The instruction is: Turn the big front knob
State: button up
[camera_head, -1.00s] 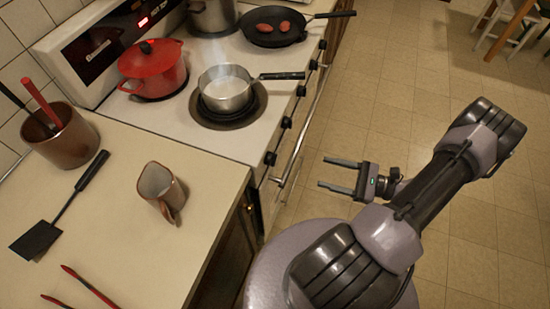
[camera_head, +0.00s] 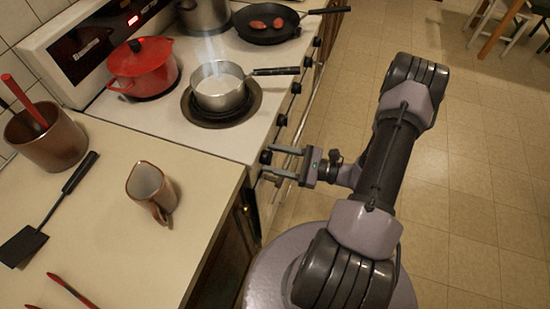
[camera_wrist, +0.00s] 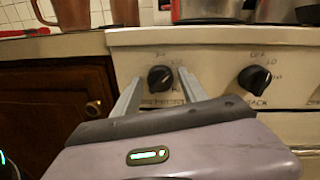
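The stove's front panel carries a row of black knobs. In the wrist view the nearest knob (camera_wrist: 160,78) sits between my two open fingers, close to the fingertips, and a second knob (camera_wrist: 254,78) is to its right. In the head view the nearest knob (camera_head: 265,157) is at the front left corner of the stove. My gripper (camera_head: 276,162) is open, with its fingertips at the panel beside that knob. Whether the fingers touch the knob I cannot tell. It also shows in the wrist view (camera_wrist: 158,88).
A steaming saucepan (camera_head: 219,92) sits on the front burner, its handle reaching over the front edge. A red pot (camera_head: 143,68) and a black pan (camera_head: 265,22) stand farther back. A brown mug (camera_head: 151,188) is on the counter.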

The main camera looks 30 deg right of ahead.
grip_shut()
jog(key=shift+n, duration=0.5)
jog(key=shift+o, duration=1.6)
grip_release()
jog(key=p+v, duration=0.3)
jog(key=v, duration=1.4)
jog(key=shift+d, duration=0.2)
jog(key=shift+s, duration=0.1)
